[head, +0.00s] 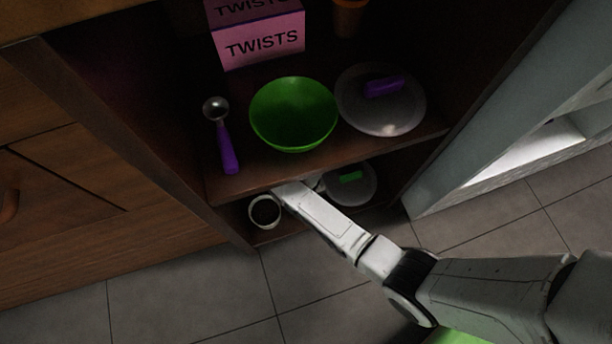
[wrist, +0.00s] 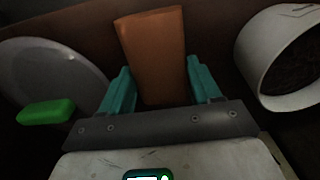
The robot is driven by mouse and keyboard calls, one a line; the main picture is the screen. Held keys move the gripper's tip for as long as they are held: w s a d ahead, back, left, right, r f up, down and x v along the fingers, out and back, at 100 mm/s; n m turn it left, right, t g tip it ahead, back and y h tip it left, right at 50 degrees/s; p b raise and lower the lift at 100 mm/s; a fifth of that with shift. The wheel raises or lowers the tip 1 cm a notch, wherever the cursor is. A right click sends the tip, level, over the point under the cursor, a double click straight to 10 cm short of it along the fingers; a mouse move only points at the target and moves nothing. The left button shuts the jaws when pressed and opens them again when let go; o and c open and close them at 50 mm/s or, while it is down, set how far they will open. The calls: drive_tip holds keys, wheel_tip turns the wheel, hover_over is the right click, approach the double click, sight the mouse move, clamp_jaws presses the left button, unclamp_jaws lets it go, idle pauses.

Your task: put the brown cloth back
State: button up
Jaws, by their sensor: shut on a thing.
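The brown cloth (wrist: 152,42) shows in the wrist view as a flat orange-brown slab standing up between the two teal fingers of my gripper (wrist: 158,80). The fingers are shut on its lower part. In the head view my arm reaches in under the shelf (head: 258,175), whose edge hides the gripper and the cloth.

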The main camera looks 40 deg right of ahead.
drive_tip(key=o, duration=1.4)
drive_tip(key=shift+r+p, duration=2.4)
drive_tip(key=shift+r, duration=1.45)
